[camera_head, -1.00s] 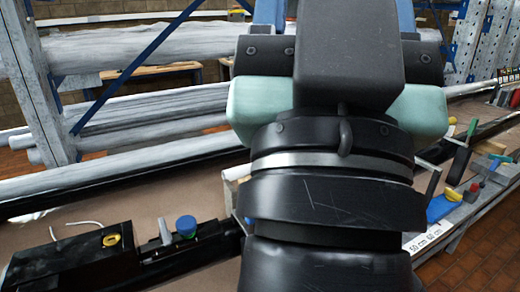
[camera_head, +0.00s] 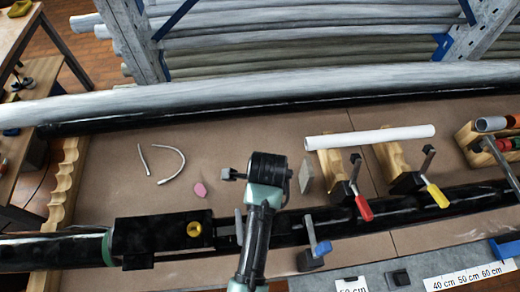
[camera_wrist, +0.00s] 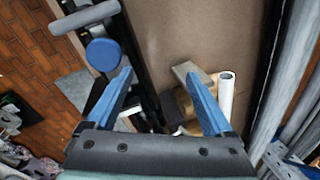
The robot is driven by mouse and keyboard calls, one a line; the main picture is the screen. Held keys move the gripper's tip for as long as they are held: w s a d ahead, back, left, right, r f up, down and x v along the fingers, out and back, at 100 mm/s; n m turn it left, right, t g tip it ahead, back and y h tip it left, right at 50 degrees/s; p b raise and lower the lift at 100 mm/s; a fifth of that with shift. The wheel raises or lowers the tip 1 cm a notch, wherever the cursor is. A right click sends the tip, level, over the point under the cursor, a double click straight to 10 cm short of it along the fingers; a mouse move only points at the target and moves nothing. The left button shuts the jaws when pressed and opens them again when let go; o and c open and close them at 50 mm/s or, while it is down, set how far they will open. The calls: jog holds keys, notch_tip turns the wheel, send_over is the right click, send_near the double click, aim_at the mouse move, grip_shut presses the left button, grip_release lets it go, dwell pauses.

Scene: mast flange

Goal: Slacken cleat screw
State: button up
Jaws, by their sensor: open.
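My gripper (camera_wrist: 160,78) shows in the wrist view with its two blue fingers spread apart and nothing between them. A round blue knob (camera_wrist: 103,53) lies beyond the left finger, apart from it, with a grey lever (camera_wrist: 85,17) beside it on the black mast. In the head view the grey lever (camera_head: 239,225) stands left of my arm, and my arm seems to hide the blue knob. A yellow knob (camera_head: 194,229) sits on a black box (camera_head: 150,236) around the mast. I cannot tell which part is the cleat screw.
Clamps with red (camera_head: 363,207) and yellow (camera_head: 438,196) handles, and a blue-handled one (camera_head: 322,248), stand along the mast (camera_head: 400,212). A white tube (camera_head: 370,137) lies on wooden blocks. A pink piece (camera_head: 200,190) and bent rods (camera_head: 170,165) lie on the bench, otherwise clear at left.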

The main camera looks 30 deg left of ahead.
jog(key=s, duration=0.2)
jog(key=s+f+m+g+p, duration=0.1)
jog(key=s, duration=0.1)
jog(key=s+d+f+g, duration=0.1)
jog(key=s, duration=0.2)
jog(key=shift+m+h+p, duration=0.3)
jog(key=shift+m+h, duration=0.1)
jog(key=shift+s+f, duration=0.1)
jog(key=shift+f, duration=0.1)
notch_tip(320, 180, down, 2)
jog(key=shift+f, duration=0.1)
jog(key=f+b, duration=0.4)
jog(key=shift+w+f, duration=0.2)
jog(key=shift+f, duration=0.1)
jog(key=shift+a+r, duration=0.1)
jog(key=shift+r, duration=0.1)
jog(key=c, duration=0.3)
grip_shut()
jog(key=shift+p, duration=0.3)
